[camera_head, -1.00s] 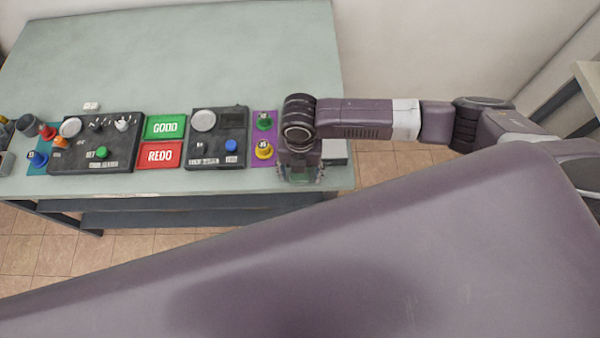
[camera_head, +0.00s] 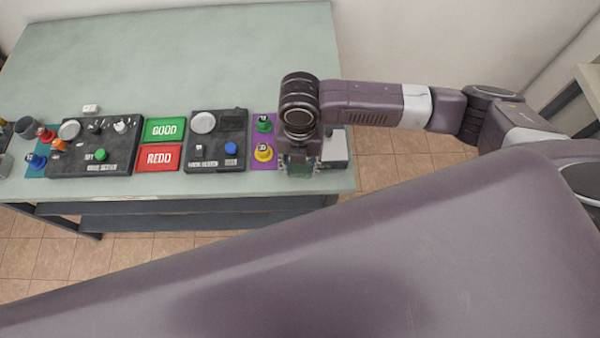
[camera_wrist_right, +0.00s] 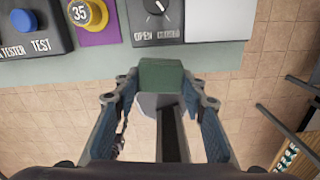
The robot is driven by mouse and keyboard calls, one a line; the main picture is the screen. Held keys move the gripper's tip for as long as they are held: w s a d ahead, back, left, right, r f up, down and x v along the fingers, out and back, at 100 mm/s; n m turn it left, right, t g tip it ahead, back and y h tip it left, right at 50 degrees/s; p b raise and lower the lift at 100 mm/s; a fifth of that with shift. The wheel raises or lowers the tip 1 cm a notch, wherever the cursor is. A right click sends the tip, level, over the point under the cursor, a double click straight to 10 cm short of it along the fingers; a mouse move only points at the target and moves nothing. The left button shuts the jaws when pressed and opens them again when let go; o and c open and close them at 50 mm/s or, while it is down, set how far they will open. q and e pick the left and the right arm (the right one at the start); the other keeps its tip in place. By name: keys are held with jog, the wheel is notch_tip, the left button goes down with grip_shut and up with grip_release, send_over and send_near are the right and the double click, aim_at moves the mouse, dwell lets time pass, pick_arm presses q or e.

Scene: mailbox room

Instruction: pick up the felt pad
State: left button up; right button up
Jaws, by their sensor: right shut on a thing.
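The felt pad (camera_wrist_right: 160,75) looks like a dark green block in the right wrist view. My right gripper (camera_wrist_right: 162,90) is shut on it, with one finger on each side. The pad shows in front of the table's edge in that view. In the head view my right gripper (camera_head: 300,170) points down at the table's front right corner, and the pad is hard to make out there. My left gripper is not in view.
A box with a dial (camera_wrist_right: 157,15) stands on the table close to the gripper. A purple mat (camera_head: 264,125) with green and yellow knobs lies left of it. Dark control panels (camera_head: 217,155) and the GOOD (camera_head: 166,130) and REDO (camera_head: 158,158) trays are farther left. The table's back is clear.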

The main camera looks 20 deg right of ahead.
aim_at(300, 168)
notch_tip(300, 168, up, 14)
jog(key=b, duration=0.1)
jog(key=shift+r+b, duration=0.25)
jog(key=shift+b, duration=0.05)
